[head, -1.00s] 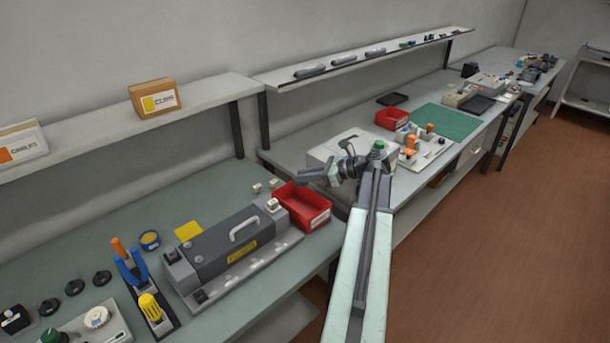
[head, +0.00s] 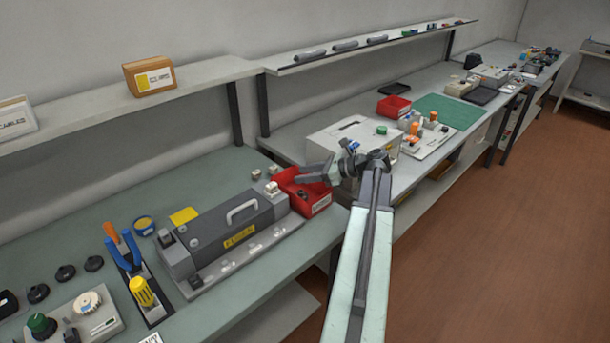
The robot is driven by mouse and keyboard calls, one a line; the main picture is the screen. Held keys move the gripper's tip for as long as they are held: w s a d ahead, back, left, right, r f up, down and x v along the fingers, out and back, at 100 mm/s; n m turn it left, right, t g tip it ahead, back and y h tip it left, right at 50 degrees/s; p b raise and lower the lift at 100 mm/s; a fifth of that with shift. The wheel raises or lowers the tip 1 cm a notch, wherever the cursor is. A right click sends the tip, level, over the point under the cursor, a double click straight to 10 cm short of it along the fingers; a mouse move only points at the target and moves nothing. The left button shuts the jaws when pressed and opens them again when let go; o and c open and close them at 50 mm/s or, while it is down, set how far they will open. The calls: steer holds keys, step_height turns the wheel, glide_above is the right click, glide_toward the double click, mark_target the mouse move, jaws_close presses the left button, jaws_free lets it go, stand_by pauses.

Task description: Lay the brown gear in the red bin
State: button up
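The near red bin (head: 319,208) stands on the bench beside the grey fuser unit, its label facing front. My gripper (head: 302,179) reaches in from the right and hangs over this bin, hiding part of its inside. A small dark shape (head: 303,194) shows inside the bin below the gripper; I cannot tell whether it is the brown gear. No brown gear can be clearly made out elsewhere. The gap between my fingers is too small to see whether they are open or shut. A second red bin (head: 394,107) stands farther back, near the green mat.
The fuser unit (head: 225,240) with its raised handle is close left of the bin. A white box-shaped machine (head: 340,140) stands just behind my gripper. Several dark round parts (head: 65,273) and a tool stand (head: 150,300) are at the left. A shelf (head: 200,83) runs above.

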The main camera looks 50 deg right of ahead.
steer(key=p+v, duration=0.3)
steer(key=v, duration=0.5)
